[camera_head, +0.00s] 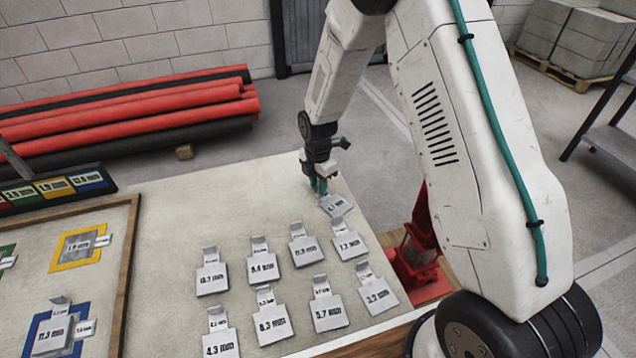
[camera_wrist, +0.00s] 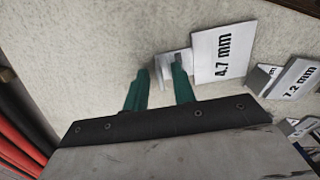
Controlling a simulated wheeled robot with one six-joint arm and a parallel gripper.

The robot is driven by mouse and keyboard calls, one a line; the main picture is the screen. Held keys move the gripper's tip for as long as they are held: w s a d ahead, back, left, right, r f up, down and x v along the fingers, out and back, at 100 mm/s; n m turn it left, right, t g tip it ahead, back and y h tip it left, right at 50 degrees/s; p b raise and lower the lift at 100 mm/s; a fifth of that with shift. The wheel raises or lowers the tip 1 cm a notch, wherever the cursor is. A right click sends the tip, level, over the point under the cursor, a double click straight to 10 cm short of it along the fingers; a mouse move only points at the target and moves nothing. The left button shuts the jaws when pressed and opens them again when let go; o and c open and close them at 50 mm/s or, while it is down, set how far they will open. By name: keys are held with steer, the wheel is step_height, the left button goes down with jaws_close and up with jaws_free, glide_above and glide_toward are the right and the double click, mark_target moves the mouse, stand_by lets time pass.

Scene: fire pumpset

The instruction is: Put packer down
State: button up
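My gripper (camera_head: 318,187) is over the far right corner of the table and points down. In the wrist view its two green fingers (camera_wrist: 160,75) stand apart, with a clear gap between them. A grey packer plate marked 4.7 mm (camera_head: 336,206) is right beside the fingertips. The wrist view shows its plate (camera_wrist: 222,55) to the right of the fingers and its small bent tab at the right fingertip. The packer seems to rest on the table, turned relative to the others; I cannot tell whether a finger touches it.
Several labelled packers stand in rows on the pale table (camera_head: 200,185), including a 7.2 mm one (camera_wrist: 303,82). A wood-edged board (camera_head: 128,262) with coloured outlines is at the left. Red and black pipes (camera_head: 130,115) lie behind. A red stand (camera_head: 418,265) is beside the table.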

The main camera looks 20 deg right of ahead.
steer(key=s+d+r+m, duration=0.1)
steer(key=s+r+m, duration=0.25)
steer(key=r, duration=0.85)
steer(key=s+d+r+m, duration=0.15)
steer(key=s+r, duration=0.25)
steer(key=r, duration=0.8)
steer(key=s+d+r+m, duration=0.1)
steer(key=s+r+m, duration=0.2)
steer(key=s, duration=0.6)
steer(key=s+d+r+m, duration=0.1)
steer(key=s+r+m, duration=0.3)
steer(key=s+m, duration=0.4)
steer(key=s+d+r+m+t, duration=0.1)
steer(key=s+r+m, duration=0.2)
steer(key=s+m, duration=0.3)
steer(key=s, duration=0.5)
steer(key=shift+s+r, duration=0.2)
steer(key=shift+s, duration=0.05)
